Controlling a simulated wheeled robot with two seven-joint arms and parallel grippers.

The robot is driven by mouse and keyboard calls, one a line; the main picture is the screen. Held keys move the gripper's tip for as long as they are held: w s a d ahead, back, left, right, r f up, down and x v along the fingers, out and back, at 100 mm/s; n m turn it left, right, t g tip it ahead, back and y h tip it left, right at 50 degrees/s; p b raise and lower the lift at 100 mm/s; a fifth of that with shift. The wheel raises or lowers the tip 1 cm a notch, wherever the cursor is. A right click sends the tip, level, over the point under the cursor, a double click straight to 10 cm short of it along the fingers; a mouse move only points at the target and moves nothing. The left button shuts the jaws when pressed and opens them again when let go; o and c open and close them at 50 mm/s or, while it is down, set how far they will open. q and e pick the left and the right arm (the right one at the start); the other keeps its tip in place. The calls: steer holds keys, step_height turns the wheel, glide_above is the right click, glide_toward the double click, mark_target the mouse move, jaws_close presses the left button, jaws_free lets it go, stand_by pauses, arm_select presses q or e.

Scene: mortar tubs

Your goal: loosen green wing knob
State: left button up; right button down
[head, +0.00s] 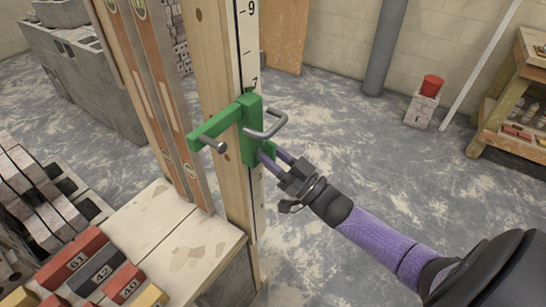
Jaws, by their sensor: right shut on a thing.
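A green clamp (250,128) sits around an upright wooden post that carries a number scale. It has a grey bent handle at the front and a grey pin at its left end. The green wing knob (270,147) shows as a small green piece at the clamp's lower right side, partly hidden by my fingers. How the knob's wings are turned is hard to see. My left gripper is not in view.
The wooden post (216,75) stands by a pale bench top (165,235). Numbered bricks (95,270) lie at the lower left, dark-and-grey blocks (45,190) behind them. Level-like bars (165,90) stand left of the post. A wooden shelf (508,95) is far right.

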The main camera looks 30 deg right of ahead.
steer(key=shift+n, duration=0.4)
steer(key=shift+c, duration=1.8)
jaws_free()
steer(key=v, duration=1)
steer(key=shift+w, duration=0.1)
steer(key=s+a+f+m+g+h, duration=0.1)
steer(key=s+f+g+h, duration=0.25)
steer(key=f, duration=0.65)
steer(key=s+a+f+m+g+h, duration=0.15)
steer(key=s+f+g, duration=0.3)
steer(key=f, duration=0.45)
steer(key=s+f+m+g+h, duration=0.1)
steer(key=s+f+g+h, duration=0.3)
steer(key=f, duration=0.6)
steer(key=s+a+f+g, duration=0.3)
steer(key=s+g, duration=0.1)
steer(key=s, duration=0.5)
steer(key=s+a+f+n+g, duration=0.1)
steer(key=s+a+f+g, duration=0.3)
steer(key=s, duration=0.5)
steer(key=shift+s+a+f, duration=0.25)
steer(key=shift+s, duration=0.05)
